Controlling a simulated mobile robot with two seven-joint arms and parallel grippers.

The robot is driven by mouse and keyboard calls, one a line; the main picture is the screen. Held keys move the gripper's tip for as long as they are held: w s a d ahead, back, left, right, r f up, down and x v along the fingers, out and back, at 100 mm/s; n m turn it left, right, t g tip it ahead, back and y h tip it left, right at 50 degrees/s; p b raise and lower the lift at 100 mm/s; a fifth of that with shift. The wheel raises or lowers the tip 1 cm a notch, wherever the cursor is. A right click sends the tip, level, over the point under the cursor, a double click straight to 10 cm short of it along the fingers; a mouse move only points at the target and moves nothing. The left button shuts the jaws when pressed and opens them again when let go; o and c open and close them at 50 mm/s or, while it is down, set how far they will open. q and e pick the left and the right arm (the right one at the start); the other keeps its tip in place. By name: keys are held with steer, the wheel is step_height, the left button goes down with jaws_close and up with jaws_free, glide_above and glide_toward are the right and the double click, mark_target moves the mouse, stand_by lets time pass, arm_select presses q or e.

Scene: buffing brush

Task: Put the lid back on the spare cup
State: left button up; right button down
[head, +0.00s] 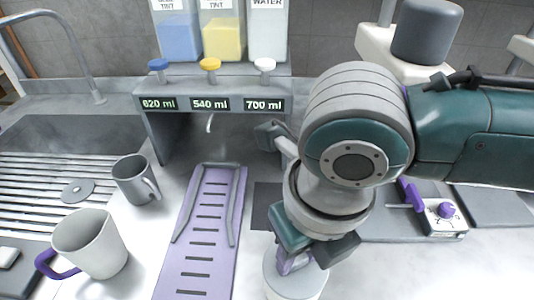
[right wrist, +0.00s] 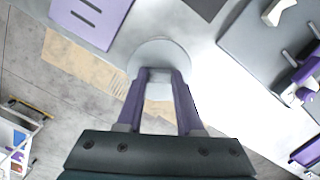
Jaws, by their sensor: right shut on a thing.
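My right gripper (head: 294,264) points down at the bottom centre of the head view. Its purple fingers are shut on a pale round lid (right wrist: 160,50), which lies between and beyond the fingertips in the right wrist view. A white cylindrical cup (head: 291,286) shows directly below the gripper, cut off by the frame's lower edge. The gripper hides part of its top, and I cannot tell whether the lid rests on it. My left gripper is not in view.
A grey mug (head: 134,182) and a white mug with a purple handle (head: 92,246) stand at left. A purple slotted mat (head: 211,230) lies before the dispenser (head: 215,88). A small grey disc (head: 77,191) lies on the drain rack (head: 45,180). A device with a purple knob (head: 446,215) is right.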

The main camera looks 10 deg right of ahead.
stand_by(0.6)
stand_by(0.3)
steer(key=c, duration=0.7)
jaws_free()
steer(key=o, duration=0.7)
step_height(320, 180, up, 7)
steer(key=p, duration=0.8)
